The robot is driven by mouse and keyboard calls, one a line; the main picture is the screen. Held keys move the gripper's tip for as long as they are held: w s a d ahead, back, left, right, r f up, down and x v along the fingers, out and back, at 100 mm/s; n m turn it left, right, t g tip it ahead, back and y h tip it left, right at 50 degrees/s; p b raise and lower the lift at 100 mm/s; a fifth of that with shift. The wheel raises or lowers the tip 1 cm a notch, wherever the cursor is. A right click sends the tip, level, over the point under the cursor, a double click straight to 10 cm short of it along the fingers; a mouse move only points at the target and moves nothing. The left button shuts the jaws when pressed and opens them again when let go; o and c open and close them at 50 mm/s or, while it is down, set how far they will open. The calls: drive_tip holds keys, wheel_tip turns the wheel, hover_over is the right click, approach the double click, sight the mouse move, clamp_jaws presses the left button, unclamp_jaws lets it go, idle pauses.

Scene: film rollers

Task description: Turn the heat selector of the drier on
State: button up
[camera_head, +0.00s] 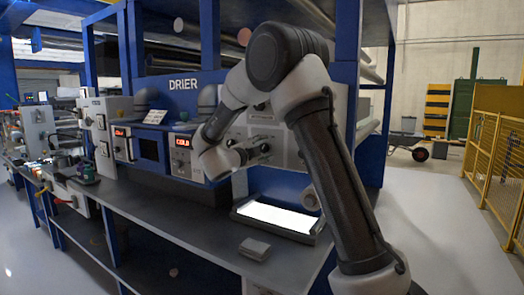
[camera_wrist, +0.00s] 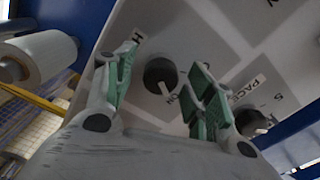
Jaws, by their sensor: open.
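The drier (camera_head: 183,84) is a blue and grey machine with its name on the upper beam. A red display (camera_head: 182,142) on it reads "COLD". In the wrist view a dark round knob (camera_wrist: 160,75) with a white pointer sits on a pale panel, beside a partly hidden label starting with "H" and the word "ON". My gripper (camera_wrist: 163,58) is open, its green-padded fingers on either side of this knob in the picture; I cannot tell if they touch it. In the head view my gripper (camera_head: 262,150) is at the panel, and my arm hides part of the panel.
A second dark knob (camera_wrist: 250,122) with a label reading "PACE" is just right of my right finger. A bright light panel (camera_head: 277,217) and a small grey box (camera_head: 255,249) lie on the dark counter (camera_head: 190,226). A white roll (camera_wrist: 40,55) is left of the panel.

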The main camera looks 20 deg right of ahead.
drive_tip(key=v, duration=1.2)
